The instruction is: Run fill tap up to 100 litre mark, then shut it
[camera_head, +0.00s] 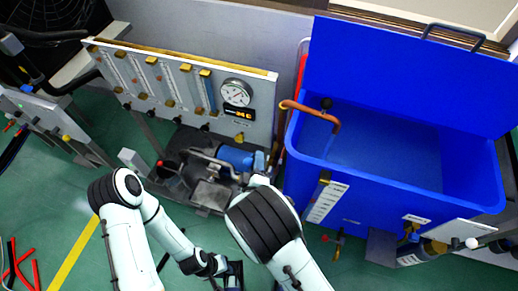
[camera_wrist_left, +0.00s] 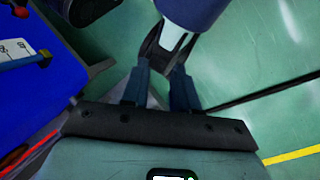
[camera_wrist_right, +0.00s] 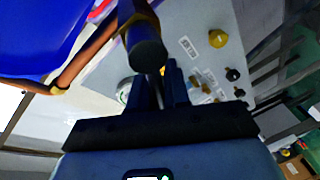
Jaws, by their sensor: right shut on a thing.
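The blue tank (camera_head: 470,190) stands at the right with its lid raised; its inside looks evenly blue, and I cannot tell the water level. A white level scale (camera_head: 326,203) is on its front wall, its figures too small to read. A copper fill pipe (camera_head: 318,112) bends over the left rim.
Small valves (camera_head: 339,243) hang under the tank's front. Green floor (camera_head: 90,255) is open at the left.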

